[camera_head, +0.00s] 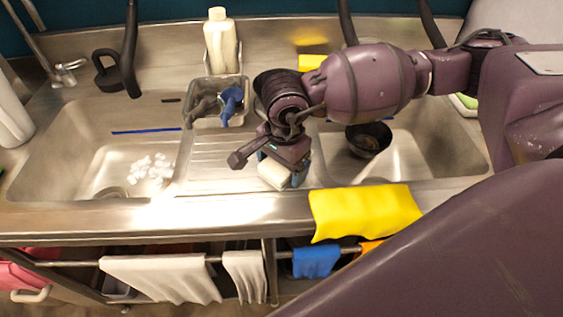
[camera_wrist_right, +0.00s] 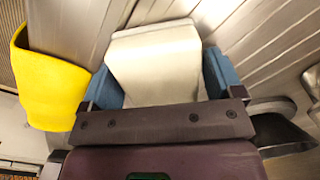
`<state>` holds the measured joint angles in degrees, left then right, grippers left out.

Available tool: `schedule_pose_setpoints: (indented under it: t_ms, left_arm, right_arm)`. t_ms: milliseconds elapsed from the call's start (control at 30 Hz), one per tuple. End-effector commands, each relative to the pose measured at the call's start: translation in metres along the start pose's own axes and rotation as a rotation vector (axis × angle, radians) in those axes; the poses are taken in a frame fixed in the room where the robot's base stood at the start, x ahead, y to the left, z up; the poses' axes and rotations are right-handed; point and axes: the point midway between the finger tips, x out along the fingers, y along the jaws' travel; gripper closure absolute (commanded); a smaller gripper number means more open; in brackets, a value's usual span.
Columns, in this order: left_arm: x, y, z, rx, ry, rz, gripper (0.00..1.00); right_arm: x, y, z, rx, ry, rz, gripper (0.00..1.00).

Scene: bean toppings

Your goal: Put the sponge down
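The white sponge (camera_head: 273,173) is between the blue-padded fingers of my right gripper (camera_head: 281,168), low over the ribbed metal drainboard (camera_head: 218,166) between the two basins. In the right wrist view the sponge (camera_wrist_right: 157,65) fills the space between the two blue fingertips of the gripper (camera_wrist_right: 160,78), touching both sides. I cannot tell whether its underside touches the drainboard. My left gripper is not in view.
A grey tub (camera_head: 203,122) with a blue brush (camera_head: 230,102) stands behind the gripper. A dark bowl (camera_head: 369,139) is in the right basin. A yellow cloth (camera_head: 366,211) hangs over the front edge. White pieces (camera_head: 152,168) lie in the left basin.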

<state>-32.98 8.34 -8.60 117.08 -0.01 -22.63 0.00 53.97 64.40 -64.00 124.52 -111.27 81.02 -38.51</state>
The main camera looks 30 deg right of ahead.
Motion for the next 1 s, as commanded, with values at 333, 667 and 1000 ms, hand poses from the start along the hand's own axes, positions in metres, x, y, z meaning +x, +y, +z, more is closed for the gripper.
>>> schedule_pose_setpoints:
  t_ms: [333, 667, 1000]
  left_arm:
    - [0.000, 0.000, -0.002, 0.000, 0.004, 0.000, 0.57]
    - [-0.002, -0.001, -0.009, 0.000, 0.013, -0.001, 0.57]
    - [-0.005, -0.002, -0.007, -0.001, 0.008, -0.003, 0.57]
  right_arm:
    - [-0.002, 0.000, 0.000, 0.000, 0.000, -0.001, 0.05]
    - [-0.043, -0.001, 0.000, -0.001, 0.002, -0.006, 0.05]
    - [-0.103, 0.000, 0.000, -0.001, 0.001, -0.004, 0.05]
